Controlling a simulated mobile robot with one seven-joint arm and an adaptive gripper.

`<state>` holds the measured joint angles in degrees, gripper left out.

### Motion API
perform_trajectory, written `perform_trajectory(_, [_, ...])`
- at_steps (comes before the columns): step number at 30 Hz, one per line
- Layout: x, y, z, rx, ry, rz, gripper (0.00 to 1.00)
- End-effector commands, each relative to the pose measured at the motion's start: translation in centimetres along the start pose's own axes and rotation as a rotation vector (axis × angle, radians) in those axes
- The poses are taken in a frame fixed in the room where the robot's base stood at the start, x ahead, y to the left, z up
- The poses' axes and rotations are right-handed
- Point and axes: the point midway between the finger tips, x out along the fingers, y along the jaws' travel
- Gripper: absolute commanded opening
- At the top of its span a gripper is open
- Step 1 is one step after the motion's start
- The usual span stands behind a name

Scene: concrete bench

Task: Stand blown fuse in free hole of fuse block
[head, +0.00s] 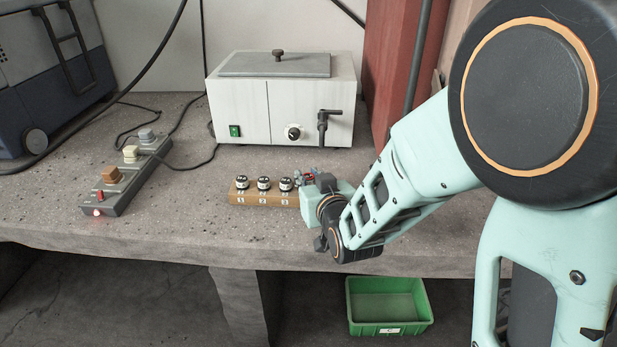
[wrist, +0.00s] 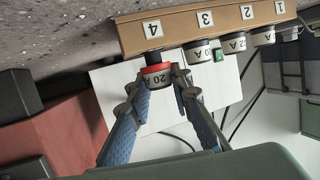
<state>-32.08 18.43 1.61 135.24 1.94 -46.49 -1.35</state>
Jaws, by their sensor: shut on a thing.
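The wooden fuse block (head: 262,199) lies on the bench with positions numbered; the wrist view shows it upside down, with 4 at the left (wrist: 185,27). Three fuses with black tops stand at positions 1 (head: 243,183), 2 (head: 263,184) and 3 (head: 286,185). My gripper (wrist: 157,79) is shut on the red-banded fuse marked 20 (wrist: 157,72), held upright at position 4. Its dark end meets the block's edge in the wrist view; I cannot tell how deep it sits in the hole. In the head view my gripper (head: 307,179) mostly hides this fuse and position 4.
A white box with a grey lid (head: 311,112) stands behind the block. A grey strip with several knobs and a red light (head: 127,185) lies at the left. A green bin (head: 390,328) is below the bench's front edge. Bare bench lies between strip and block.

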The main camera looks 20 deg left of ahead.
Motion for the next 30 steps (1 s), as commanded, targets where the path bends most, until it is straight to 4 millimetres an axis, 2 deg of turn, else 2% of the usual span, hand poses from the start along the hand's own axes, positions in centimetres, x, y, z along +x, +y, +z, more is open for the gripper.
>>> perform_trajectory(30, [0.4, 0.0, 1.2, 0.0, 0.001, 0.0, 0.01])
